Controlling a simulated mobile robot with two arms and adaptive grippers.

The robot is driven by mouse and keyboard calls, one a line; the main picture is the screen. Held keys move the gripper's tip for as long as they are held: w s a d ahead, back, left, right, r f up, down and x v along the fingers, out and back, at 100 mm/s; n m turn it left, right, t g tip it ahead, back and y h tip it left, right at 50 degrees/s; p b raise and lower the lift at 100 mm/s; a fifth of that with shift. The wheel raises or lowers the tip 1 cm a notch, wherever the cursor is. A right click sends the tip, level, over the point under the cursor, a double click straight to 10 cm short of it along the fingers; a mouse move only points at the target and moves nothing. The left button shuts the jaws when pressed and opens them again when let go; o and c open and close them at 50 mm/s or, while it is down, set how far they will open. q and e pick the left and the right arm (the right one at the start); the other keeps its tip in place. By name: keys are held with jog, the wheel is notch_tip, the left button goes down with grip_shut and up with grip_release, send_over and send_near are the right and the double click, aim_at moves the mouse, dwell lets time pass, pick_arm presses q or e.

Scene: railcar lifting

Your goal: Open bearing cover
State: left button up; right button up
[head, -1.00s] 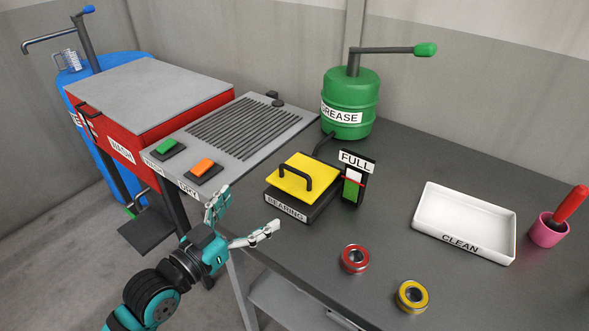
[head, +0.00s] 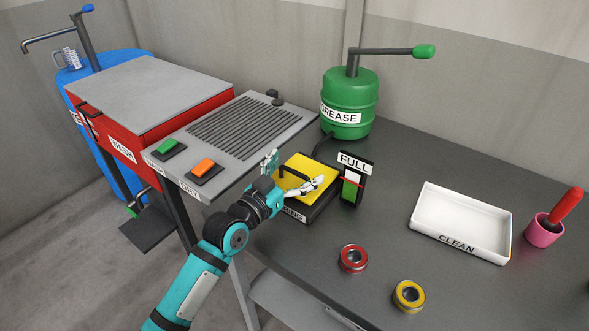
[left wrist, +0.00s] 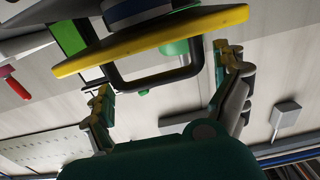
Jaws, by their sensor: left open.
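The yellow bearing cover (head: 318,166) lies flat on the black box labelled BEARING (head: 322,203), whose label is partly hidden by my gripper. The cover has a black arched handle (head: 291,171). My left gripper (head: 296,173) is open at the cover, with one finger on each side of the handle in the picture. In the left wrist view, the handle (left wrist: 155,86) shows between the spread fingertips (left wrist: 162,80), below the edge of the yellow cover (left wrist: 150,40), and no grip on it is seen. My right gripper is not in view.
A FULL gauge (head: 352,185) stands close right of the box, and the green grease drum (head: 350,100) is behind. The wash/dry station (head: 215,150) is on the left. Red (head: 352,258) and yellow (head: 408,295) bearings and a CLEAN tray (head: 462,215) lie right.

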pick_arm(q)
jog(key=shift+f, duration=0.1)
jog(key=c, duration=1.7)
jog(key=shift+w, duration=0.1)
